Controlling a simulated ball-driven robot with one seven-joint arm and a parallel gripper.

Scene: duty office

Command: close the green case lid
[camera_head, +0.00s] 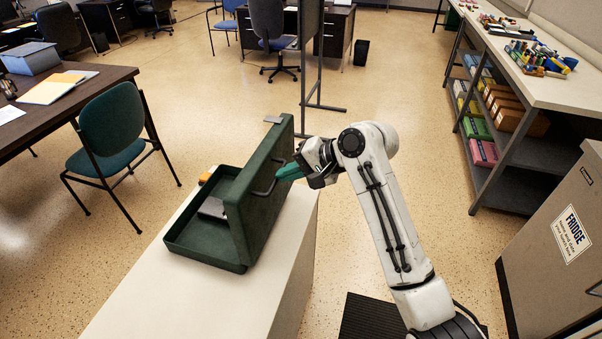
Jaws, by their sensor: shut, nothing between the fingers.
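The green case (205,245) lies open on a pale cabinet top. Its lid (245,205) stands nearly upright along the right side of the base. A handle (263,190) shows on the lid's right, outer face. My gripper (286,173) is shut and empty, with teal fingers pointing left at the lid's outer face, close to the handle. I cannot tell whether the fingertips touch the lid. A grey item (212,208) lies inside the case, partly hidden by the lid. An orange item (205,178) shows at the case's far left corner.
The pale cabinet (140,300) has bare top in front of the case. A green chair (112,125) and a dark desk (60,105) stand to the left. A fridge (560,245) and a shelf bench (540,85) stand to the right. Open floor lies behind.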

